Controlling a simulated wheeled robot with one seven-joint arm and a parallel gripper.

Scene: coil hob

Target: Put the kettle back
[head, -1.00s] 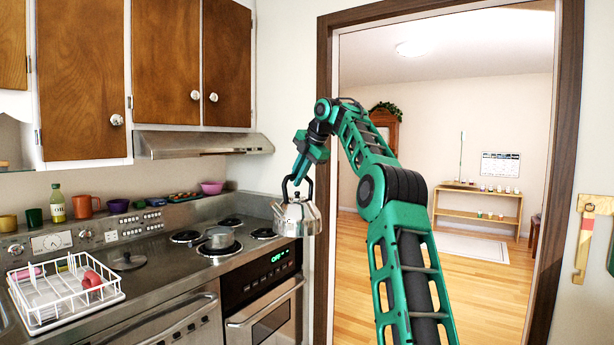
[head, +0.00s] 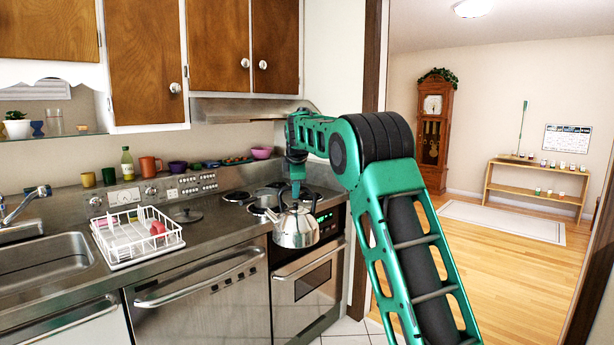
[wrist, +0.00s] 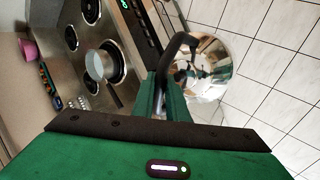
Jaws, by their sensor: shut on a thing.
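The kettle (head: 296,228) is shiny metal with a dark arched handle. It hangs upright from my gripper (head: 297,188), which is shut on the handle. In the head view the kettle is in front of the oven and the hob's front edge. In the wrist view the kettle (wrist: 205,70) is over the tiled floor, beside the hob, with its handle between my fingers. The coil hob (head: 236,196) has several burners.
A white dish rack (head: 135,236) with a red mug stands left of the hob. A lid (head: 187,215) lies on the counter. Cups and bowls line the back ledge. A range hood (head: 250,108) hangs above the hob. A doorway opens at right.

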